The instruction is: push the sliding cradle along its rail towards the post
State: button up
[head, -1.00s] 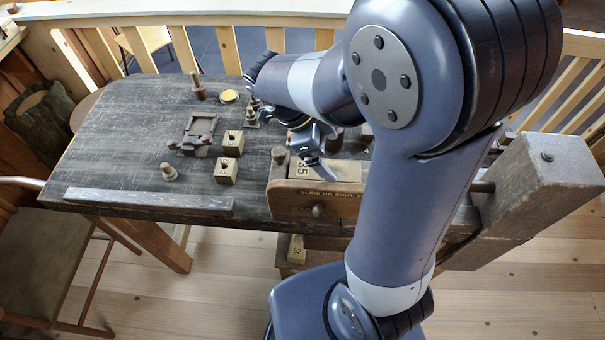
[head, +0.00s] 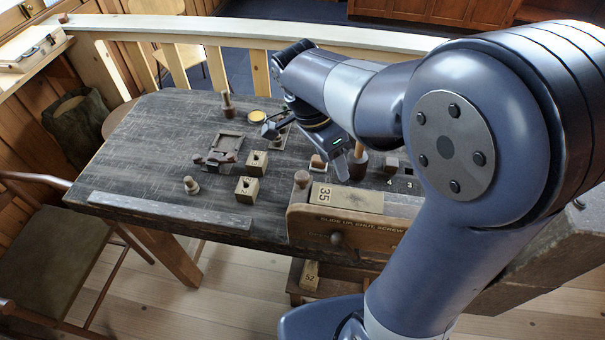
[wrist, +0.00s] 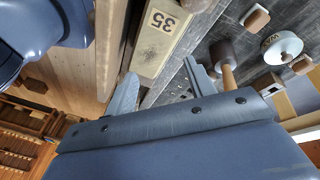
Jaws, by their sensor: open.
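My gripper (head: 306,148) is over the table, behind the pale block marked 35 (head: 345,197). Its two fingers are apart, with nothing seen held between them; they also show in the wrist view (wrist: 160,70). A dark low frame with small brown parts at its near side (head: 222,150) lies left of the gripper. An upright brown peg (head: 228,108) stands behind it. A small pale block with a brown top (head: 318,162) is below the gripper. I cannot tell for certain which piece is the cradle, its rail or the post. My arm and gripper cover part of the table.
A grey strip (head: 170,211) lies along the front edge. A brown mallet-like piece (head: 358,162) is right of the gripper.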

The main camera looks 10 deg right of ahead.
aim_at(302, 175)
jog(key=w+a+r+n+t+y+b, duration=0.1)
jog(key=w+a+r+n+y+b, duration=0.3)
jog(key=n, duration=0.9)
jog(key=shift+h, duration=0.3)
jog(key=f, duration=0.3)
jog(key=s+a+f, duration=0.1)
jog(key=f, duration=0.5)
jog(key=shift+s+a+f, duration=0.3)
jog(key=shift+f, duration=0.05)
grip_shut()
